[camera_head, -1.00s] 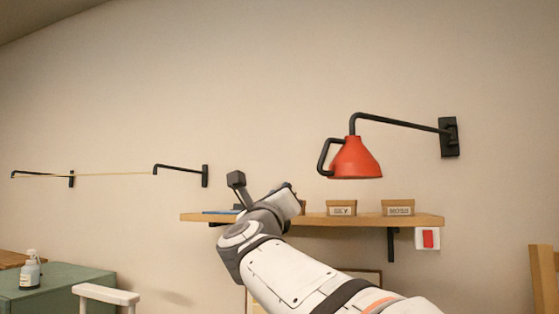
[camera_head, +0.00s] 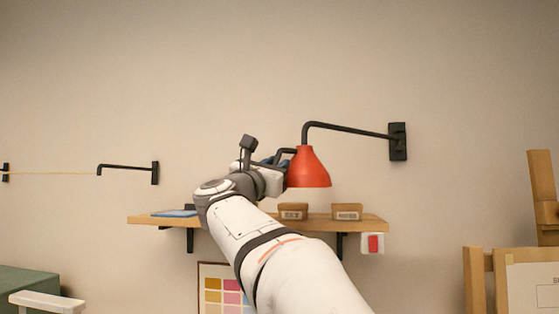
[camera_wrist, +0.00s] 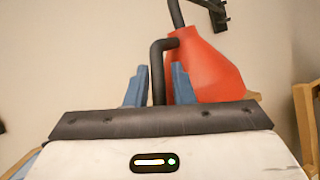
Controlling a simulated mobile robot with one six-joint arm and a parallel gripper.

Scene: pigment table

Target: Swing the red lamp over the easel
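The red lamp (camera_head: 309,170) hangs from a black wall arm (camera_head: 350,129), its shade opening downward. A black bent handle (camera_wrist: 157,75) stands out from the shade's left side. My gripper (camera_wrist: 160,75) is at this handle, its two blue fingers on either side of it with small gaps visible. The fingers look open around the handle; in the head view the gripper (camera_head: 275,161) is partly hidden behind my arm. The wooden easel (camera_head: 480,283) stands at the lower right, to the right of the lamp, and holds a pale sheet (camera_head: 535,285).
Below the lamp a wooden shelf (camera_head: 370,224) carries small labelled boxes (camera_head: 293,212). A red switch (camera_head: 373,244) is on the wall under its right end. A colour chart (camera_head: 225,285) shows below. The wall between lamp and easel is clear.

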